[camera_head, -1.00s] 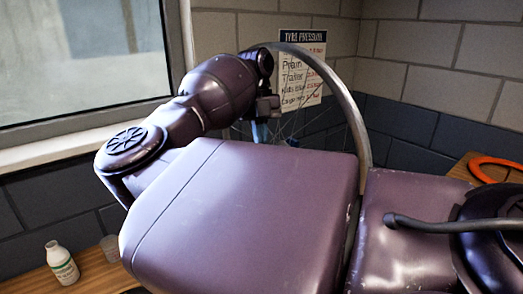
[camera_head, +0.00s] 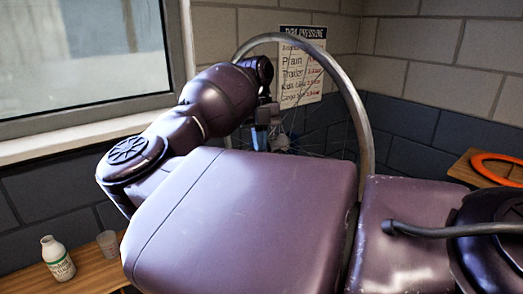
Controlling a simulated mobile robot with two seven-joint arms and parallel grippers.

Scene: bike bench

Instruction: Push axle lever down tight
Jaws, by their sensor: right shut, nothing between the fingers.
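The bicycle wheel (camera_head: 363,125), with a grey rim and thin spokes, stands upright behind my arm. The pale hub area (camera_head: 281,141) shows small near the lower middle of the wheel. I cannot make out the axle lever there; it is too small or hidden by my arm and gripper. My right gripper (camera_head: 260,138) points down beside the hub, at the left part of the wheel. It is shut with nothing held. Whether its tips touch anything cannot be told. My left gripper is not in view.
A white bottle (camera_head: 57,260) and a clear cup (camera_head: 108,243) stand on a wooden surface (camera_head: 92,276) at lower left. An orange ring (camera_head: 494,168) lies on a wooden top at right. A tyre pressure poster (camera_head: 301,78) hangs on the brick wall behind the wheel.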

